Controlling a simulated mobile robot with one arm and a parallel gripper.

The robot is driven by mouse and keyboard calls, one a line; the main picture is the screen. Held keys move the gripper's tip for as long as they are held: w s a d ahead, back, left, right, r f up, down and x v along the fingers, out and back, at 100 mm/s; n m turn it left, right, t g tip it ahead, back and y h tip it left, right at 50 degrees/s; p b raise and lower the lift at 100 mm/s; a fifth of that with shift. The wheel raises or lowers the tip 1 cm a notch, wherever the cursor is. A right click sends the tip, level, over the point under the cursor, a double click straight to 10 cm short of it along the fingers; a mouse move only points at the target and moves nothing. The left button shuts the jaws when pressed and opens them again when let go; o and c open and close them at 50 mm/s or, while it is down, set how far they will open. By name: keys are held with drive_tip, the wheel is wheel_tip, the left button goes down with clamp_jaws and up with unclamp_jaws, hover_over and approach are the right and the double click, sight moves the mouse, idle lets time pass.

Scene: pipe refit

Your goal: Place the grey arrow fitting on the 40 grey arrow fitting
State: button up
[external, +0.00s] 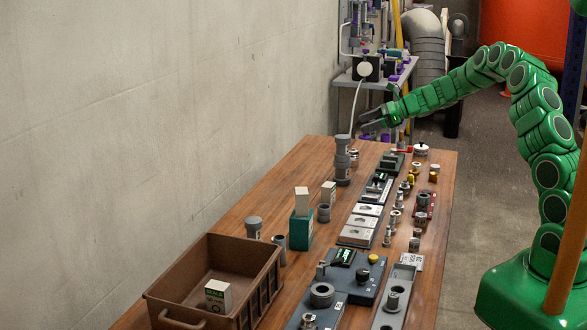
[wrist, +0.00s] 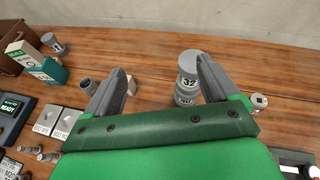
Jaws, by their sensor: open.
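A stack of grey cylindrical fittings (external: 342,161) stands upright near the table's far left edge. In the wrist view, the upper fitting, marked 32 (wrist: 188,68), sits on a wider lower grey fitting (wrist: 184,99), whose number is hard to read. My gripper (external: 372,120) is open and empty, above and to the right of the stack in the external view. In the wrist view my gripper (wrist: 160,66) has its fingers spread, with the stack showing beside the right finger. A separate grey fitting (wrist: 87,86) shows by the left finger. I see no arrow marks clearly.
A brown crate (external: 170,289) stands at the near left, with a white and green box in it. A green box (external: 301,230) and other grey fittings (external: 253,227) stand mid-table. Trays, plates and small metal parts fill the right side. Bare wood lies around the stack.

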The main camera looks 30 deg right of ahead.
drive_tip(key=s+a+r+n+g+h, duration=0.1)
drive_tip(key=s+a+r+n+g, duration=0.2)
drive_tip(key=s, duration=0.7)
drive_tip(key=s+a+r+n+g, duration=0.1)
drive_tip(key=s+a+r+n, duration=0.2)
drive_tip(key=s+n, duration=0.45)
drive_tip(key=s+a+r+n+g+h, duration=0.1)
drive_tip(key=s+a+r+n+g, duration=0.25)
drive_tip(key=s, duration=0.75)
drive_tip(key=s+d+f+n+h, duration=0.1)
drive_tip(key=s+d+n+h, duration=0.2)
drive_tip(key=s+d, duration=0.3)
drive_tip(key=s+d+f+n+g+h, duration=0.1)
drive_tip(key=s+d+n+h, duration=0.2)
drive_tip(key=s, duration=1.2)
drive_tip(key=s+d+f+n+h, duration=0.1)
drive_tip(key=s+d+n+h, duration=0.2)
drive_tip(key=s+d, duration=0.5)
drive_tip(key=s, duration=0.3)
drive_tip(key=shift+s+d, duration=0.35)
